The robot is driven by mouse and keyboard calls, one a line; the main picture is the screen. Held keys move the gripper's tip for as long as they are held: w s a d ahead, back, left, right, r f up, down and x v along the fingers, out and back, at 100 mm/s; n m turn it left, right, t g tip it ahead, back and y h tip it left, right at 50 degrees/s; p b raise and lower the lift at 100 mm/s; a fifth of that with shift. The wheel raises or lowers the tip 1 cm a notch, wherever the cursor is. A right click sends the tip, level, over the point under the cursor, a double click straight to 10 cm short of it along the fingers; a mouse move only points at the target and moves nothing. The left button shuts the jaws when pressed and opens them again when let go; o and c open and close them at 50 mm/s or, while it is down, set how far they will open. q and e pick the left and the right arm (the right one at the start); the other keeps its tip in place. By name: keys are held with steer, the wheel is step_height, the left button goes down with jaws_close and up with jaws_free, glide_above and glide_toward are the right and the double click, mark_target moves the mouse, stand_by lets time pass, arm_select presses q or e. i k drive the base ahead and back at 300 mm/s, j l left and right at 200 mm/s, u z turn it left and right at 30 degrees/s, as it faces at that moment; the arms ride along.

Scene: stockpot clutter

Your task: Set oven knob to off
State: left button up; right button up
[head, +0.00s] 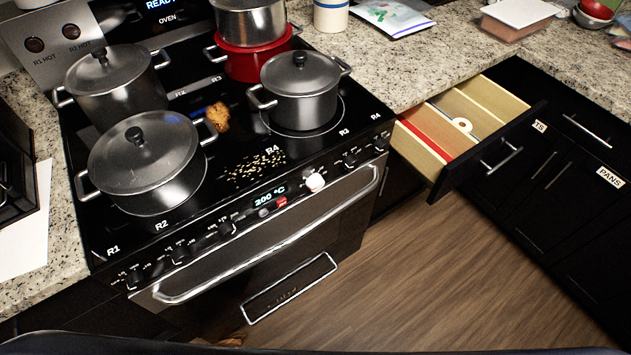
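The stove's front panel holds a row of controls. A white round knob (315,182) stands out on it, just right of a lit display (270,197) reading 200 °C and a small red label (282,202). I take the white knob to be the oven knob; its pointer direction is too small to read. Several black knobs sit to both sides, such as a left one (134,280) and a right one (350,160). The oven door handle (270,250) runs below the panel. Neither of my grippers is in view.
Lidded steel pots, a front left one (145,155) and a right one (300,88), stand on the cooktop with a red pot (251,62). Brown crumbs (252,172) lie near R4. An open drawer (452,125) juts out right of the stove.

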mark_target(227, 230)
steer(key=k+j+u, duration=0.1)
steer(key=u, duration=0.6)
steer(key=k, duration=0.05)
